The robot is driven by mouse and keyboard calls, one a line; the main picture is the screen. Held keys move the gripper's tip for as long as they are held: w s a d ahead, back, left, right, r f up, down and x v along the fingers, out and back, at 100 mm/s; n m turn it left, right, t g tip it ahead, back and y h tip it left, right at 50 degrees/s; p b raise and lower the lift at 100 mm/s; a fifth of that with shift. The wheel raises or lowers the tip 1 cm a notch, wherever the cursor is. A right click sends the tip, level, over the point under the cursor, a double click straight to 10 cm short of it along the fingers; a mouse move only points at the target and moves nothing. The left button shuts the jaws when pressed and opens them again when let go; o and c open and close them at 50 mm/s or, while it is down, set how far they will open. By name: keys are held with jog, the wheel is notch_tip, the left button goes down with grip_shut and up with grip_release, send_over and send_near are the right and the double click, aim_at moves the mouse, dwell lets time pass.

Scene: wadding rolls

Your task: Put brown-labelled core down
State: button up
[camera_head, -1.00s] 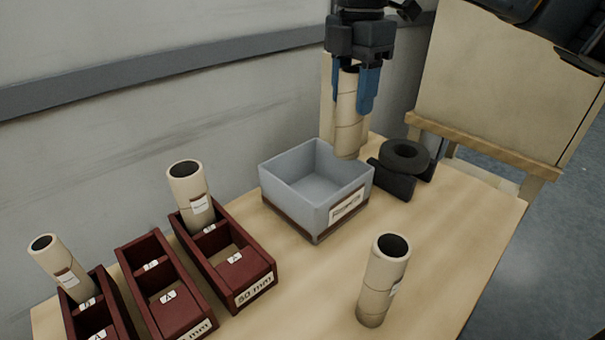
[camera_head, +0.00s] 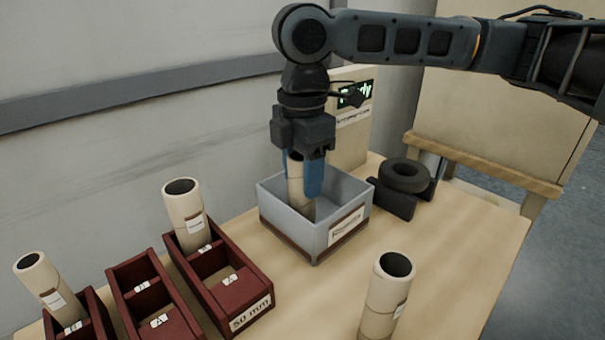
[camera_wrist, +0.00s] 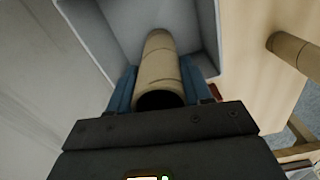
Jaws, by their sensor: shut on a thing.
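My gripper (camera_head: 305,177) is shut on a tan cardboard core (camera_head: 296,184), its blue fingers on either side of the tube. The core stands nearly upright, with its lower part inside the grey bin (camera_head: 282,226). In the wrist view the core (camera_wrist: 160,68) runs from between the fingers down into the bin (camera_wrist: 205,25). I cannot tell whether its lower end touches the bin floor. No label on the held core shows. The bin has a white label on its front.
Dark red racks (camera_head: 203,283) at left hold two labelled cores (camera_head: 187,222) (camera_head: 42,280). Another core (camera_head: 385,298) stands upright at the front right. A black ring on a stand (camera_head: 405,175) is right of the bin. A box with a screen (camera_head: 350,140) stands behind. Table between bin and front core is clear.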

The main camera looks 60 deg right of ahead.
jog(key=shift+f, duration=0.3)
jog(key=o, duration=1)
jog(key=shift+o, duration=0.2)
notch_tip(320, 180, up, 13)
jog(key=shift+f+p, duration=0.1)
jog(key=shift+p, duration=1)
